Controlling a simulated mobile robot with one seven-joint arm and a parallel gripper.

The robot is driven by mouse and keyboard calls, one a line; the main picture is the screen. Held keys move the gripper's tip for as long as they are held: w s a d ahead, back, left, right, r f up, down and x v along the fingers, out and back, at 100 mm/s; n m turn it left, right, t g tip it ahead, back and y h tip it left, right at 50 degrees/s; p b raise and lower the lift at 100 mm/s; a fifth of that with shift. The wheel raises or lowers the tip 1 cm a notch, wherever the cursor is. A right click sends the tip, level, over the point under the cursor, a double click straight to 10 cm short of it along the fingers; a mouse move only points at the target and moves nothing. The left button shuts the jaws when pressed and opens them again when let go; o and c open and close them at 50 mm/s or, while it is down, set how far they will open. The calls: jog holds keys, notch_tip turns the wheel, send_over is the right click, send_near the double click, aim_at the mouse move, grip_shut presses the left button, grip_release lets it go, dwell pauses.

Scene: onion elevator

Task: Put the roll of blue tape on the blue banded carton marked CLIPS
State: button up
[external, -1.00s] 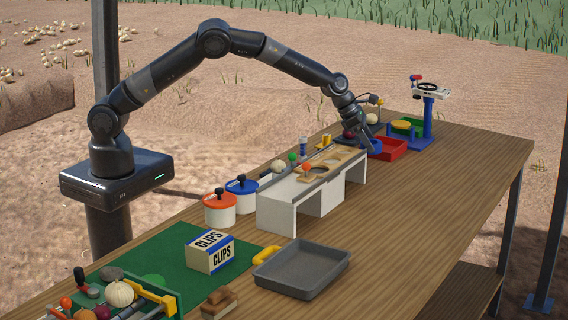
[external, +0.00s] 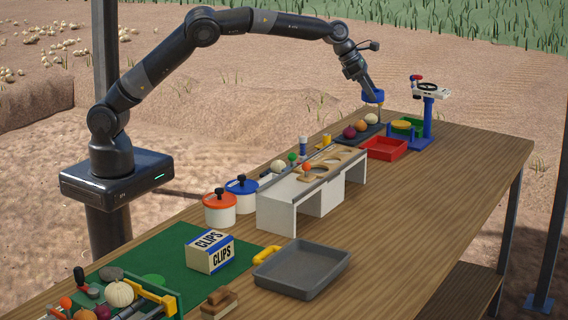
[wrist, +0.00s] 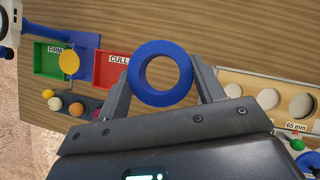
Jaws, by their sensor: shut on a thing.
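The roll of blue tape (external: 373,96) is held in the air above the far part of the table. My gripper (external: 371,91) is shut on it. In the wrist view the blue ring (wrist: 160,73) sits between the two fingers of my gripper (wrist: 162,88), its open hole facing the camera. The carton marked CLIPS (external: 210,252), pale with blue bands, stands on the green mat (external: 172,250) at the near left, far from my gripper. Its top looks clear.
Below the tape are a dark tray with onions (external: 349,131), a red bin (external: 385,148) and a blue stand (external: 428,122). A white sizing rack (external: 275,209), two lidded pots (external: 220,208) and a grey tray (external: 301,268) stand between there and the carton.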

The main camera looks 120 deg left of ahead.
jog(key=w+d+m+h, duration=0.3)
jog(key=d+m, duration=0.2)
jog(key=d, duration=1.7)
jog(key=w+d+m+h, duration=0.2)
jog(key=d+m, duration=0.2)
jog(key=d, duration=1.7)
jog(key=s+d+m+g+h, duration=0.1)
jog(key=s+d+m, duration=0.2)
jog(key=s+d, duration=0.65)
jog(key=s+d+m+g+h, duration=0.2)
jog(key=s+d+m, duration=0.25)
jog(key=d, duration=1.05)
jog(key=s+d+m+g+h, duration=0.1)
jog(key=s+d+m, duration=0.1)
jog(key=s+d, duration=0.75)
send_over(207, 242)
jog(key=a, duration=0.2)
jog(key=f, duration=1.2)
jog(key=shift+s+f, duration=0.15)
jog(key=shift+s, duration=0.25)
jog(key=shift+a+f, duration=0.1)
jog(key=shift+f, duration=1.95)
